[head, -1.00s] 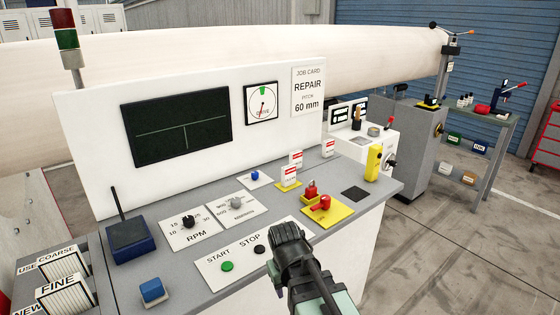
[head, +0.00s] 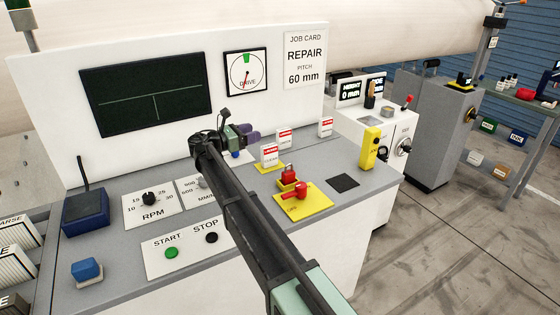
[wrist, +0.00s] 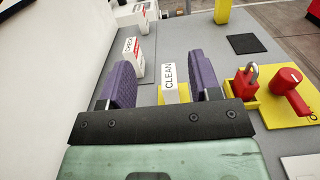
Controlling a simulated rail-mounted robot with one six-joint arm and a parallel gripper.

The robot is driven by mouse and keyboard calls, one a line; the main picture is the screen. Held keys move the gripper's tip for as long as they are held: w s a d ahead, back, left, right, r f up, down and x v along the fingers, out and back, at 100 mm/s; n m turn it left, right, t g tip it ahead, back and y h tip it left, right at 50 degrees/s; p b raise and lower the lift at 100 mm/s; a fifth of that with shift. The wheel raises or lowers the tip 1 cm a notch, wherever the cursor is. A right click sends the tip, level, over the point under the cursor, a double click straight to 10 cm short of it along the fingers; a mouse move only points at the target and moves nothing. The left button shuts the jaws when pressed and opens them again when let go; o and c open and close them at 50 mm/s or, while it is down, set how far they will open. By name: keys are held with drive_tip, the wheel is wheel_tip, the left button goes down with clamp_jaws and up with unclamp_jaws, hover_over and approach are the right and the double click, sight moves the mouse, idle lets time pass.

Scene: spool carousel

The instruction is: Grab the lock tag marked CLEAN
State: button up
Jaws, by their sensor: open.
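The white lock tag marked CLEAN (wrist: 168,78) stands upright in a yellow holder in the wrist view. It shows between my gripper's two purple fingers (wrist: 163,74), which are open, with a gap on either side; contact is not visible. In the head view the likely same tag (head: 270,155), white with a red top, stands on the console just right of my gripper (head: 243,136). A second tag (wrist: 133,55) stands beyond the left finger, its lettering hard to read. Two more tags, one behind (head: 284,137) and one farther right (head: 325,127), show in the head view.
A red padlock (wrist: 247,80) and a red rotary switch (wrist: 287,90) on a yellow plate sit close right of my gripper. A yellow box (head: 369,148) stands near the console's right edge. The upright white panel (head: 232,105) rises behind.

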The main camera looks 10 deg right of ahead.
drive_tip(key=b, duration=0.9)
approach(277, 145)
drive_tip(key=shift+w+f, duration=0.25)
drive_tip(key=shift+f, duration=0.3)
drive_tip(key=shift+w+f, duration=0.25)
drive_tip(key=shift+f, duration=0.25)
drive_tip(key=shift+d+r+p, duration=0.35)
drive_tip(key=shift+r+p, duration=0.25)
drive_tip(key=shift+r, duration=0.05)
drive_tip(key=shift+w+d+f, duration=0.15)
drive_tip(key=shift+w+d, duration=0.15)
drive_tip(key=shift+d, duration=0.1)
drive_tip(key=x, duration=0.6)
drive_tip(key=c, duration=1)
wheel_tip(277, 145, up, 20)
drive_tip(key=p, duration=2)
